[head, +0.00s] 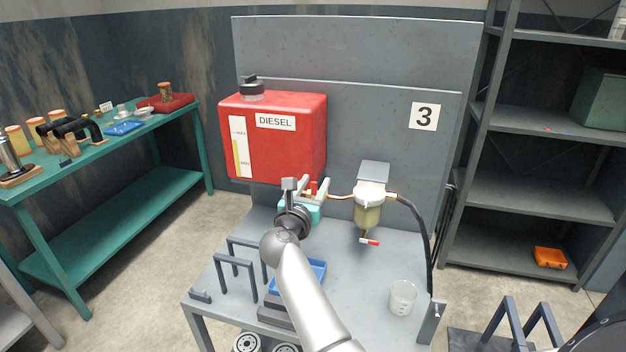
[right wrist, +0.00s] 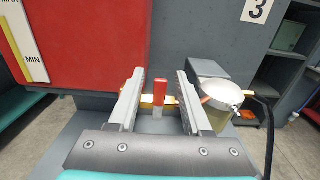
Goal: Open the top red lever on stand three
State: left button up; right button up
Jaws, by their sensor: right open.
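Stand three is a grey bench with a back panel (head: 380,130) marked 3. A red diesel tank (head: 275,155) is mounted on the panel. The top red lever (head: 313,187) is just below the tank's right side, on the fuel line; in the right wrist view the lever (right wrist: 159,98) stands upright. My right gripper (head: 307,184) is open, with its fingers on either side of the lever, and the right wrist view shows a gap on both sides. A filter bowl (head: 368,215) hangs to the right, with a lower red-tipped lever (head: 369,242) under it. My left gripper is not in view.
A clear beaker (head: 402,298) stands at the bench's front right. A blue tray (head: 312,272) and grey handle frames (head: 236,270) are near my right arm. A black hose (head: 423,235) runs down right of the filter. A green table (head: 110,215) stands left, shelves (head: 545,195) right.

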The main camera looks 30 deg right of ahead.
grip_shut()
dwell(0.3)
dwell(0.3)
